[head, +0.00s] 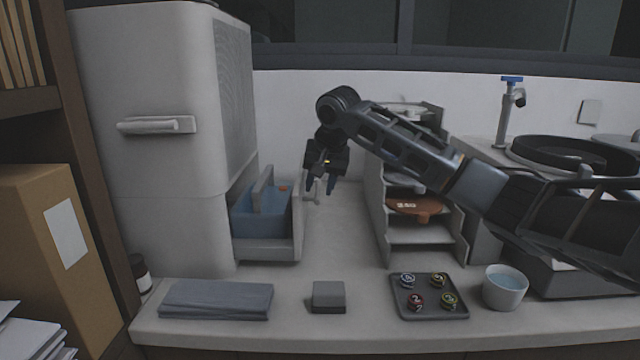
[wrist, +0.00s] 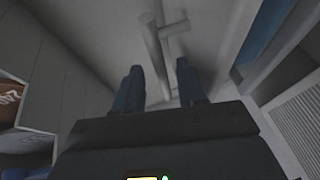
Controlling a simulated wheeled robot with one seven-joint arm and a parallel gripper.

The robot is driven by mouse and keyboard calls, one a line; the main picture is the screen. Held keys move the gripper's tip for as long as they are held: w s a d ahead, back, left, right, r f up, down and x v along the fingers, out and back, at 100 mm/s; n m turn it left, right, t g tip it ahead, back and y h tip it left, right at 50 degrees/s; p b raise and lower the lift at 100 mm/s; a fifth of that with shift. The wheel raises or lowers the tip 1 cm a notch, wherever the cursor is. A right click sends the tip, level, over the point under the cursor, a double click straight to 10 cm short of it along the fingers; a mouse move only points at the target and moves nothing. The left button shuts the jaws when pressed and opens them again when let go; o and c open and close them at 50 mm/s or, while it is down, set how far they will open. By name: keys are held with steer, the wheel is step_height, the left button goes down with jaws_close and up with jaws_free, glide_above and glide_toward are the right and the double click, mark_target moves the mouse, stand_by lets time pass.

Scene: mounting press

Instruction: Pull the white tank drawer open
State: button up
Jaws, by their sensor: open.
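The white tank drawer (head: 268,252) sticks out from the right side of the tall white machine (head: 165,200), with a blue tank (head: 262,215) in it. Its pale bar handle (head: 312,192) is on the outer face. My gripper (head: 321,187) points down at this handle and is open. In the wrist view, the handle (wrist: 152,42) is a bar on a short stem, with its lower end reaching between the two blue fingers of my gripper (wrist: 160,85). I cannot tell whether the fingers touch it. The drawer also shows at the right of the wrist view (wrist: 222,35).
A grey shelf rack (head: 425,236) with brown discs stands right of my gripper. A folded grey cloth (head: 216,299), a grey block (head: 328,297), a dark tray (head: 430,310) of small round pieces and a cup (head: 504,288) line the front. The counter between drawer and rack is clear.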

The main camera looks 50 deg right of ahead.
steer(key=shift+c, duration=0.5)
jaws_close()
